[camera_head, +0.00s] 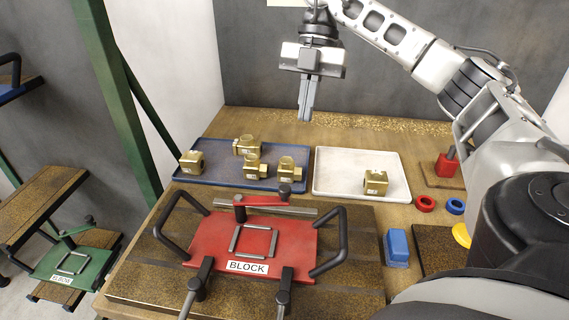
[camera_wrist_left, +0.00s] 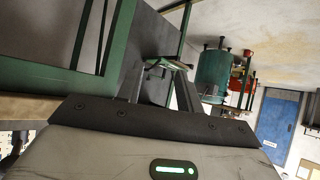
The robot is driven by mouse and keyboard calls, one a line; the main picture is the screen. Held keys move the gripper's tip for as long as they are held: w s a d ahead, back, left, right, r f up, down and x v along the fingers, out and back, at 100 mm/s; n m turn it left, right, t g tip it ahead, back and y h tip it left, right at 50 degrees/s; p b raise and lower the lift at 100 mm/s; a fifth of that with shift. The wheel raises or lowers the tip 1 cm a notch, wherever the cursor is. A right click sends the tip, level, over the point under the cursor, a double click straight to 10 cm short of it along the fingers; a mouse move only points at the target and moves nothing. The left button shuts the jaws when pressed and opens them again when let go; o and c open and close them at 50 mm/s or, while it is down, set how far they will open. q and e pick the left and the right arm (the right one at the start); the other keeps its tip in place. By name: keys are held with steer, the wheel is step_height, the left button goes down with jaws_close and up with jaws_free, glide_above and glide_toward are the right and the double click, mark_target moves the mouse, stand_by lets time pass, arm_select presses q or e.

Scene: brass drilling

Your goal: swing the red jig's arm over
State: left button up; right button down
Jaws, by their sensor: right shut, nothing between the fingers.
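The red jig (camera_head: 205,238), labelled BLOCK, lies on the dark work board with a square metal frame on its middle. Its red arm (camera_head: 262,199) lies along the jig's back edge, from a pivot at the left to a black knob (camera_head: 285,188) at the right. My right gripper (camera_head: 307,118) points down, shut and empty, above the table behind the jig. It is apart from the arm and knob. My left gripper shows only in the left wrist view (camera_wrist_left: 160,72), with its fingers apart and nothing between them.
A blue tray (camera_head: 222,178) with several brass blocks and a white tray (camera_head: 335,185) with one brass block stand behind the jig. Black handles (camera_head: 330,240) rise at the jig's sides, and two black clamps (camera_head: 201,280) at its front. A green jig (camera_head: 75,262) sits at the left.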

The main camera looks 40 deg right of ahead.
steer(key=shift+w+d+r, duration=0.1)
steer(key=shift+d+r, duration=0.05)
steer(key=shift+r, duration=0.05)
arm_select(q)
steer(key=shift+f, duration=0.1)
arm_select(e)
steer(key=shift+f, duration=0.1)
